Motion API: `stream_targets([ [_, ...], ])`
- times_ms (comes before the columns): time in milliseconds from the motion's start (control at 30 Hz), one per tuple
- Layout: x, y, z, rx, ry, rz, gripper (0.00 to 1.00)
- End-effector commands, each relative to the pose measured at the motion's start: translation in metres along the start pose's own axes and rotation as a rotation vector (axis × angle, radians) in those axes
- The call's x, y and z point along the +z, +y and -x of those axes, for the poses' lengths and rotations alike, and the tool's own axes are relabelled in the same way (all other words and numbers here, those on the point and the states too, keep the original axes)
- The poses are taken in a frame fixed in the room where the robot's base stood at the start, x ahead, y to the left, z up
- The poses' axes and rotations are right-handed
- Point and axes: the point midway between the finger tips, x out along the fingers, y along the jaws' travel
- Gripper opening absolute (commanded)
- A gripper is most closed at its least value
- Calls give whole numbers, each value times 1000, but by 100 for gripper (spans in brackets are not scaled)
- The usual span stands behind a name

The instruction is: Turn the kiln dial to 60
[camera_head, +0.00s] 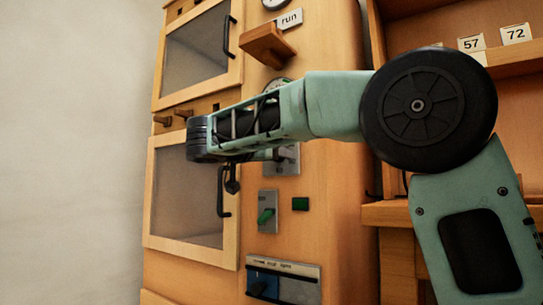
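The kiln is a tall wooden cabinet (335,200) with a control panel on its front. A round, dark-rimmed dial or gauge (281,82) is mostly hidden behind my teal arm; no numbers or pointer can be read on it. Above it is a wooden lever or knob (268,45) beside a "run" label (289,19). My arm reaches leftward across the panel, its black ribbed joint in front of the doors. I cannot make out the gripper's fingers; a small black part (232,180) hangs below the arm, and I cannot tell whether it belongs to the gripper.
Two glazed doors (152,238) with black handles are on the left. Shelves with cards "57" (471,44) and "72" (516,34) stand right.

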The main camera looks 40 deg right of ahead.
Motion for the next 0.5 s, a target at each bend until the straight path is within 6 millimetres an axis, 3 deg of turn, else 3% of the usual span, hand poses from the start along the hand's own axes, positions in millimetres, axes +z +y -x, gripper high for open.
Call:
stream_targets([
  [267, -2, 0, 2, -1, 2, 0, 60],
  [500, -4, -1, 37, -5, 2, 1, 60],
])
